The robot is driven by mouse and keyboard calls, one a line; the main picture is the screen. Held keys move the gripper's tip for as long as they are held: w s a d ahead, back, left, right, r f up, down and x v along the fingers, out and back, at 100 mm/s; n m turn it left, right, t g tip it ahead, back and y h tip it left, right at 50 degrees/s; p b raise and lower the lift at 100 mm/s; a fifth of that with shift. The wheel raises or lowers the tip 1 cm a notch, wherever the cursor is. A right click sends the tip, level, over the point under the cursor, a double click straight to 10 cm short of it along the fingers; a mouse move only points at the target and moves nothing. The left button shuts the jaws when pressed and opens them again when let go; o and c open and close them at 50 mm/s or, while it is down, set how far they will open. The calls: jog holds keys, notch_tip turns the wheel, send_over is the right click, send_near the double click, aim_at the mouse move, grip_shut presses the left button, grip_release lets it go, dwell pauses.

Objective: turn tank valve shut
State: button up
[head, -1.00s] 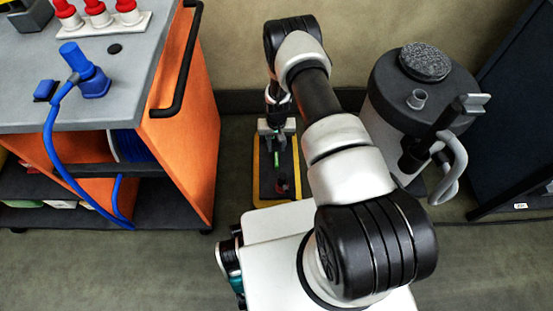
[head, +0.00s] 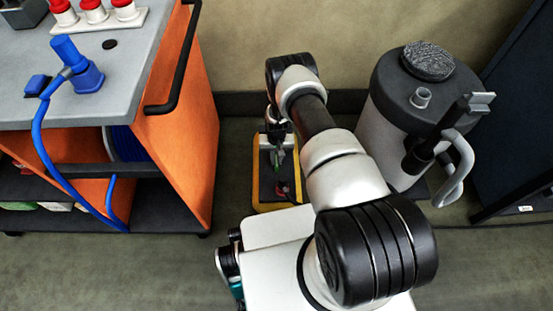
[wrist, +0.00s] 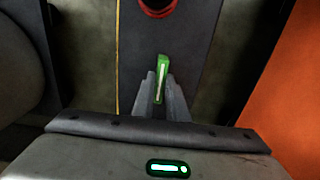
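The green valve lever (wrist: 161,78) stands between the two grey fingers of my gripper (wrist: 160,93) in the wrist view. The fingers lie close along both sides of it, with no clear gap, and hide its lower part. In the head view my gripper (head: 277,143) reaches down over a dark panel with a yellow border (head: 256,190). The green lever (head: 277,158) shows there as a small strip below the fingers. A red round part (wrist: 158,7) is at the top edge of the wrist view and shows small in the head view (head: 282,187).
An orange cart (head: 185,150) with a grey top stands left of the panel; a blue hose hangs from it. A pale tank with a black lid (head: 400,95) stands to the right. The wall (head: 235,60) is close behind. Floor is free between cart and panel.

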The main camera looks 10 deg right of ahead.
grip_shut()
jog(key=m, duration=0.4)
jog(key=shift+m, duration=0.3)
jog(key=m, duration=0.4)
jog(key=shift+m, duration=0.3)
jog(key=m, duration=0.4)
jog(key=shift+m, duration=2.4)
